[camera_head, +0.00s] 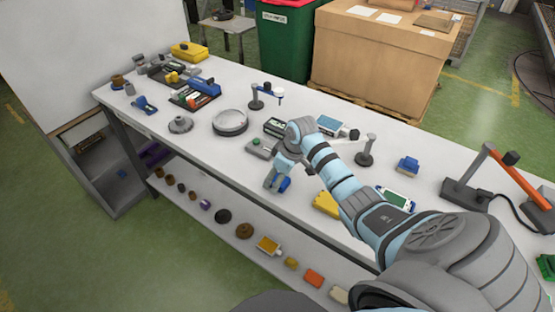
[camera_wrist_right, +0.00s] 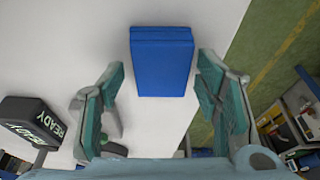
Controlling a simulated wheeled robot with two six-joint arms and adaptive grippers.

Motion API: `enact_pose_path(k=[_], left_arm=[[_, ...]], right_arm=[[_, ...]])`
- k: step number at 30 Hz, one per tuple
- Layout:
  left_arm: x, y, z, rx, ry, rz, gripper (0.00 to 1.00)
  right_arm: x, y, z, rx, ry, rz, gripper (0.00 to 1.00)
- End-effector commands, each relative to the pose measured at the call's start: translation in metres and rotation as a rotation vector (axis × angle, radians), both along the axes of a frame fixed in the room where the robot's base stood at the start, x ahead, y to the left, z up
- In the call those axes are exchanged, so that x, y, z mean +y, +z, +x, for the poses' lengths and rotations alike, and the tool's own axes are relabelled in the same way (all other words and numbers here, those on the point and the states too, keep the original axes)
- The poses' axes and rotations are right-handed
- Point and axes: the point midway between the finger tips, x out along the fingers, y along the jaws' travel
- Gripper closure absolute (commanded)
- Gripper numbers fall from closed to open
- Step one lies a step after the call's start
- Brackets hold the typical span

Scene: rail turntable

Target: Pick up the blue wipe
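The blue wipe (camera_wrist_right: 162,62) is a flat, folded blue block on the pale bench top, between the open fingers of my right gripper (camera_wrist_right: 161,66) in the right wrist view. In the head view, a part of the blue wipe (camera_head: 285,184) shows beside my right gripper (camera_head: 276,181), at the near edge of the bench. The gripper is open, pointing down over the bench, with a gap between each finger and the wipe. My own fingers hide part of the wipe in the head view. My left gripper is not in view.
A READY box (camera_wrist_right: 32,122) stands left of the gripper in the wrist view. On the bench, a yellow item (camera_head: 326,203) lies to the right, and a round grey dish (camera_head: 230,122) and a grey stand (camera_head: 366,150) stand farther back. The bench's front edge is close.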

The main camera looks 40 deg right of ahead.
Motion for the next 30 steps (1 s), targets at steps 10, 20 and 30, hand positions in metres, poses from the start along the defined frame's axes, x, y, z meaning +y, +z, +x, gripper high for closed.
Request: enact_pose_path(k=[10,20,30], left_arm=[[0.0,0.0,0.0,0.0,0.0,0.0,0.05],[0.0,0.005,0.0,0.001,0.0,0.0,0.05],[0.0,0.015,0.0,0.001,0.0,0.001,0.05]], right_arm=[[0.0,0.0,0.0,0.0,0.0,0.0,0.76],[0.0,0.023,0.001,-0.002,0.001,0.0,0.76],[-0.001,0.141,0.001,-0.006,0.0,-0.001,0.76]])
